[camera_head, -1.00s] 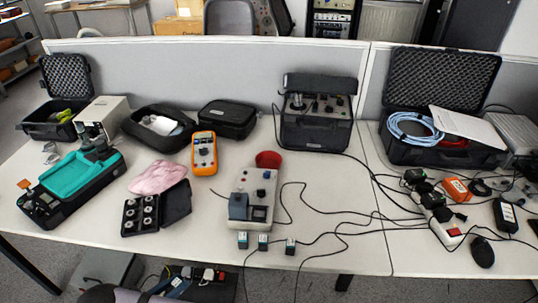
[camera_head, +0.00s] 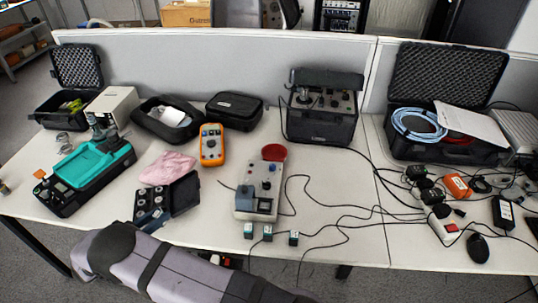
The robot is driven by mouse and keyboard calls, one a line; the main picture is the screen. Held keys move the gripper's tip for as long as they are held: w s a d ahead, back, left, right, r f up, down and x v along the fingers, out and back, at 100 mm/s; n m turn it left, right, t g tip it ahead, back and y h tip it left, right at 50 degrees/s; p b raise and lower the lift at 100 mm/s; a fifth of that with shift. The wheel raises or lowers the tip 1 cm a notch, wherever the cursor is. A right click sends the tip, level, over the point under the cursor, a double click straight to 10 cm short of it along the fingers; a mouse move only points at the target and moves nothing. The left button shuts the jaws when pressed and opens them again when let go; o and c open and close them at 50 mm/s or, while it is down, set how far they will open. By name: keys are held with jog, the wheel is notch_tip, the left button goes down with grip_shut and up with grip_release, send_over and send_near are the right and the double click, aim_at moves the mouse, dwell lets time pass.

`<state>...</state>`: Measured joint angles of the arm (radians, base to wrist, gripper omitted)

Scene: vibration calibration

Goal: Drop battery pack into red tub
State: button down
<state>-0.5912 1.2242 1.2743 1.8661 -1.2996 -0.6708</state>
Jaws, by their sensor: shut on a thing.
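A red tub (camera_head: 274,152) stands near the middle of the table, just behind a light grey control box (camera_head: 257,206). Its open top faces up, and I cannot see its bottom. Small dark blocks with teal faces stand in a row near the front table edge: one on the left (camera_head: 248,231), one in the middle (camera_head: 267,233) and one on the right (camera_head: 293,238). They look like battery packs, but I cannot read any label. My gripper is out of view, and so is anything it may hold.
My grey arm link crosses the lower left, before the table's front edge. A black case (camera_head: 182,193), pink cloth (camera_head: 167,167) and orange multimeter (camera_head: 212,146) lie left of the tub. A black instrument case (camera_head: 321,127) stands behind it to the right. Loose cables run right.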

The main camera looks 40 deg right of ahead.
jog(key=w+d+r+n+t, duration=0.1)
jog(key=w+d, duration=0.2)
jog(key=d, duration=0.1)
jog(key=w+d+r+n+y, duration=0.1)
jog(key=w+d+r, duration=0.1)
jog(key=w+d, duration=0.2)
jog(key=w+d+r+t+y+b, duration=0.1)
jog(key=w+d, duration=0.2)
jog(key=d, duration=0.2)
jog(key=shift+w+r+n+t, duration=0.3)
jog(key=shift+w+n, duration=0.05)
jog(key=shift+n, duration=0.05)
jog(key=w+d+r+n+t+y+b, duration=0.1)
jog(key=w+d+r+n+y, duration=0.15)
jog(key=d, duration=0.55)
jog(key=w+d+r+n+t+y+b, duration=0.1)
jog(key=w+d+r+t, duration=0.15)
jog(key=d, duration=0.55)
jog(key=n+y+b, duration=0.2)
jog(key=n+y, duration=0.2)
jog(key=y, duration=0.1)
send_over(278, 156)
notch_tip(278, 156, down, 5)
jog(key=shift+s+r+t, duration=0.1)
jog(key=shift+s+t, duration=0.05)
jog(key=shift+t, duration=0.1)
notch_tip(278, 156, down, 6)
jog(key=b, duration=0.7)
jog(key=c, duration=1.5)
grip_release()
